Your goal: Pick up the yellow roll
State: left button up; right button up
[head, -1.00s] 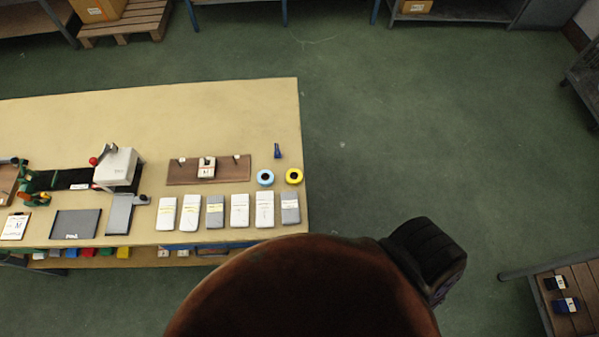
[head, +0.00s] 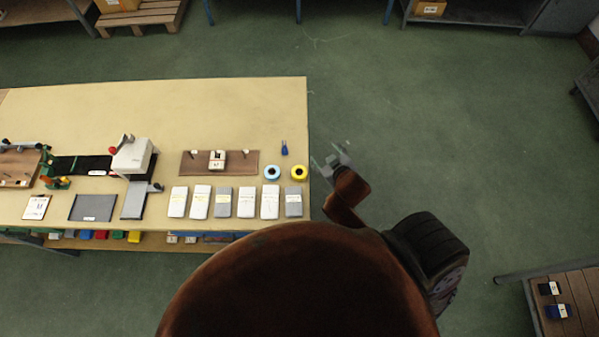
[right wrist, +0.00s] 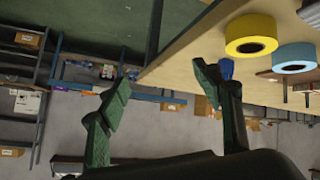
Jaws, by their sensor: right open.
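The yellow roll (head: 299,173) lies on the table near its right edge, beside a light blue roll (head: 272,173). In the right wrist view the yellow roll (right wrist: 251,35) is at the upper right, with the blue roll (right wrist: 294,57) to its right. My right gripper (head: 330,160) is just off the table's right edge, to the right of the yellow roll and apart from it. Its two fingers (right wrist: 165,95) are spread, with nothing between them. My left gripper is not in view.
The table (head: 200,105) has a clear far half. Several grey and white packs (head: 235,202) line the near edge. A small blue object (head: 284,149) stands behind the rolls. A brown board (head: 246,163) lies left of them. Open green floor (head: 430,130) is to the right.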

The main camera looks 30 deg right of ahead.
jog(key=w+a+r+n+t+y, duration=0.2)
jog(key=w+a+r+n+t, duration=0.25)
jog(key=r, duration=0.65)
jog(key=w+a+r+n+t+y, duration=0.1)
jog(key=w+a+r+t+y, duration=0.25)
jog(key=w+a+r, duration=0.5)
jog(key=s+a+r+n+g+y, duration=0.2)
jog(key=s+a+r+n+y, duration=0.1)
jog(key=a+r+n+y, duration=0.35)
jog(key=s+a+r+n+g+y, duration=0.2)
jog(key=s+a+r+n+y, duration=0.15)
jog(key=a+n+y, duration=0.4)
jog(key=s+a+f+n+g, duration=0.2)
jog(key=s+a+n+g, duration=0.1)
jog(key=a+n+g, duration=0.3)
jog(key=n+g+h, duration=0.5)
jog(key=g+h, duration=0.3)
jog(key=h, duration=0.9)
send_over(299, 172)
jog(key=shift+y, duration=0.25)
notch_tip(299, 172, down, 25)
jog(key=shift+d+r, duration=0.1)
jog(key=shift+r, duration=0.1)
jog(key=shift+d+f, duration=0.1)
jog(key=shift+f, duration=0.75)
notch_tip(299, 172, down, 6)
jog(key=shift+r, duration=0.1)
jog(key=c, duration=1.2)
